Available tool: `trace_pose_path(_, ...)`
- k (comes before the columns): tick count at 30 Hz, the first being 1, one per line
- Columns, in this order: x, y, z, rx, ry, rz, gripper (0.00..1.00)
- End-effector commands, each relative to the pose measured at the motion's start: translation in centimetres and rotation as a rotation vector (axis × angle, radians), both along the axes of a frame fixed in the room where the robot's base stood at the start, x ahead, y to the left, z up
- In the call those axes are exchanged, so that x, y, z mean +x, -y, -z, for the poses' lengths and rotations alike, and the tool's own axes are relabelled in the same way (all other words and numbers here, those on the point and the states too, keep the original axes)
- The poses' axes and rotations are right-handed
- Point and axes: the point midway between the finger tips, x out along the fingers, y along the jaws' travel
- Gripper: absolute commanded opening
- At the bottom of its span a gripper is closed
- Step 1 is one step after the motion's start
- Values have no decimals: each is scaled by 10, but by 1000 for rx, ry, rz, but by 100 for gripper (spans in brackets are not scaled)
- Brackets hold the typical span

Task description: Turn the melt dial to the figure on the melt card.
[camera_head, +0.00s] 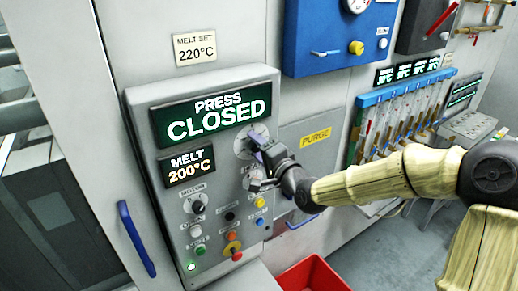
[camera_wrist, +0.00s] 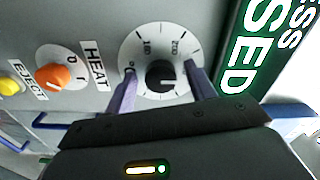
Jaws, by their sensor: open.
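The melt card (camera_head: 194,47) on the wall above the panel reads MELT SET 220°C. The melt display (camera_head: 188,167) on the panel reads 200°C. The melt dial is a black knob (camera_wrist: 160,76) on a round white scale plate (camera_wrist: 141,52); 180 and 200 are legible on it. The plate (camera_head: 243,143) is partly hidden behind my gripper in the head view. My gripper (camera_wrist: 162,73) is open, with one finger on each side of the knob. I cannot tell whether either finger touches it.
A PRESS CLOSED sign (camera_head: 216,114) is above the melt display. An orange HEAT knob (camera_wrist: 55,76) and a yellow EJECT knob (camera_wrist: 9,85) are beside the dial. A blue handle (camera_head: 136,238) is at the left, and a red bin (camera_head: 314,274) is below.

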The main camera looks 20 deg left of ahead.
Motion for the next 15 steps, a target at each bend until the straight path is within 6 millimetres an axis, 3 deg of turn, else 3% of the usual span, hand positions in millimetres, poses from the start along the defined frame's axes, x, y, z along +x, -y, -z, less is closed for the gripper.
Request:
trace_pose_path(7, -5, 7, 1, -1, 2, 0, 55)
trace_pose_path(15, -27, 33, 1, -2, 3, 2, 55)
